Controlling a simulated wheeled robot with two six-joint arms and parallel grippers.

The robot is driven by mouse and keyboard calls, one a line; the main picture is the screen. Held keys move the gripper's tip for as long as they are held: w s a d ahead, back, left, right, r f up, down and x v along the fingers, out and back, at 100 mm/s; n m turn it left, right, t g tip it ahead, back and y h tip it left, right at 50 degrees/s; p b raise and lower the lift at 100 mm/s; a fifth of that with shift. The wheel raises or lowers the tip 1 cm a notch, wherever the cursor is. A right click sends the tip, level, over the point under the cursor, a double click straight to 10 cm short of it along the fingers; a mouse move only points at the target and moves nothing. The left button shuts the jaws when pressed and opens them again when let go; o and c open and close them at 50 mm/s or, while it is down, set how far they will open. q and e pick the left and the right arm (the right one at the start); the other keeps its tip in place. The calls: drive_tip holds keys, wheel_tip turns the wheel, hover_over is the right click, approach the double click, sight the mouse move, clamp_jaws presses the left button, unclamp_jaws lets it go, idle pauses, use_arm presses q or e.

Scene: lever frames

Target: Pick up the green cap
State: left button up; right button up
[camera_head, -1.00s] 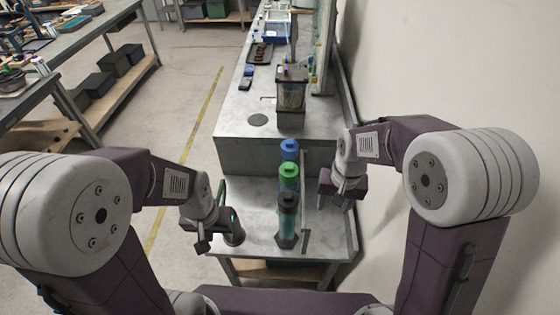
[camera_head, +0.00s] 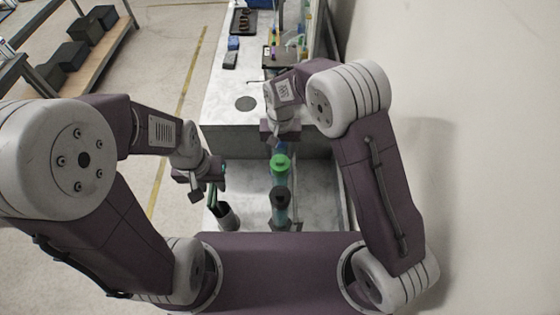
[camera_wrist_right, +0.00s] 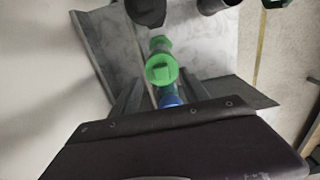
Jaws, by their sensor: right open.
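The green cap (camera_head: 281,161) tops a bottle standing in a row on the low metal bench, between a blue-capped bottle (camera_head: 281,147) and a dark-capped one (camera_head: 280,195). In the right wrist view the green cap (camera_wrist_right: 161,70) is near the centre, with the blue cap (camera_wrist_right: 170,101) close to my gripper and the dark cap (camera_wrist_right: 147,10) at the top edge. My right gripper (camera_head: 280,134) is open, over the blue bottle and partly hiding it, just beyond the green cap. My left gripper (camera_head: 205,188) is left of the row; its jaws are unclear.
A raised grey block (camera_head: 228,126) lies behind the row. A metal rail and a wall bound the right side. Bare bench (camera_head: 318,185) shows right of the bottles.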

sight(280, 159)
drive_tip(key=shift+w+f+p, duration=0.3)
drive_tip(key=shift+w+f, duration=0.35)
drive_tip(key=shift+f, duration=0.15)
wheel_tip(280, 159, down, 3)
drive_tip(key=shift+s+p, duration=0.1)
drive_tip(key=shift+p, duration=0.3)
drive_tip(key=shift+s+f, duration=0.2)
drive_tip(key=shift+f, duration=0.25)
drive_tip(key=shift+w, duration=0.2)
drive_tip(key=shift+c, duration=0.6)
drive_tip(key=shift+f, duration=0.1)
clamp_jaws()
use_arm(q)
drive_tip(key=shift+w+r, duration=0.4)
drive_tip(key=shift+r, duration=0.25)
use_arm(e)
drive_tip(key=shift+r, duration=0.2)
